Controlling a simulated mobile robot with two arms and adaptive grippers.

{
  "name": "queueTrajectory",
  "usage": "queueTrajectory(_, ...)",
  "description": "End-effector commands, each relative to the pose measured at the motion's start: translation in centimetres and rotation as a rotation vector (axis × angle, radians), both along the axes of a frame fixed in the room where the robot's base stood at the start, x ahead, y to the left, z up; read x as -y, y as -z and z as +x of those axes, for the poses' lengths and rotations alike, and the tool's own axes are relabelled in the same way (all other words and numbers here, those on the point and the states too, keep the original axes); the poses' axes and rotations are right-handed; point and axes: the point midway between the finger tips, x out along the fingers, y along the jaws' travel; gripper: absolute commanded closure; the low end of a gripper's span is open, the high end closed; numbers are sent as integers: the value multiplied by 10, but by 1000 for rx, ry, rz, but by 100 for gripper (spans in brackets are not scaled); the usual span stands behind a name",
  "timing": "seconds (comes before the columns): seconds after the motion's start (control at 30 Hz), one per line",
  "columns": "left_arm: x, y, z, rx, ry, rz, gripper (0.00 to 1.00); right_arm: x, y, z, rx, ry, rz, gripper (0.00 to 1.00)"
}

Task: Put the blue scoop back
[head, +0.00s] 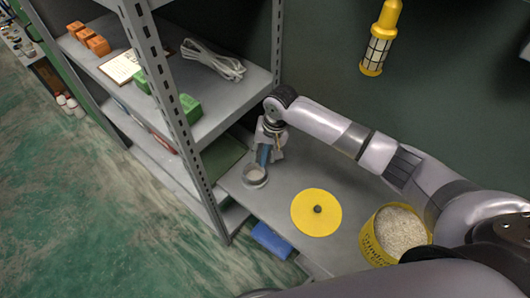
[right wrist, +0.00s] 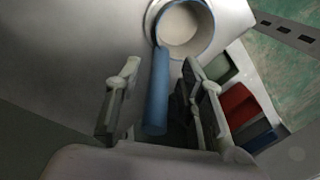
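The blue scoop has a blue handle (head: 264,155) and a round metal-looking cup (head: 255,176) with a pale inside. It rests on the grey bench top, near the shelf post. My right gripper (head: 268,141) is at the handle. In the right wrist view, the blue handle (right wrist: 158,92) lies between the two fingers of the right gripper (right wrist: 163,92), with a visible gap on each side, so it is open. The cup (right wrist: 184,28) is beyond the fingertips. My left gripper is not in view.
A yellow tin (head: 375,246) of pale granules stands on the bench at right. A yellow disc-shaped lid (head: 304,219) with a dark knob lies left of it. A grey metal shelf (head: 222,119) stands at left. A yellow lamp (head: 379,40) hangs on the wall.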

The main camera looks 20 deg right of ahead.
Motion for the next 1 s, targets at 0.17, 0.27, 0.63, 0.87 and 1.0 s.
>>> queueTrajectory(0.17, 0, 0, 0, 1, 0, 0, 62, 2, -16, 0, 4, -1, 3, 64)
queueTrajectory(0.27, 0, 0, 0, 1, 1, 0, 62, 5, -35, -1, 5, -1, 0, 64)
queueTrajectory(0.63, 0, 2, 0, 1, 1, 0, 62, 16, -106, -7, 3, 0, 1, 64)
queueTrajectory(0.87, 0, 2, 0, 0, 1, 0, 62, 18, -120, -9, 0, -1, 1, 64)
queueTrajectory(1.0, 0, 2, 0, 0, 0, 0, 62, 18, -120, -9, -1, 0, 1, 64)
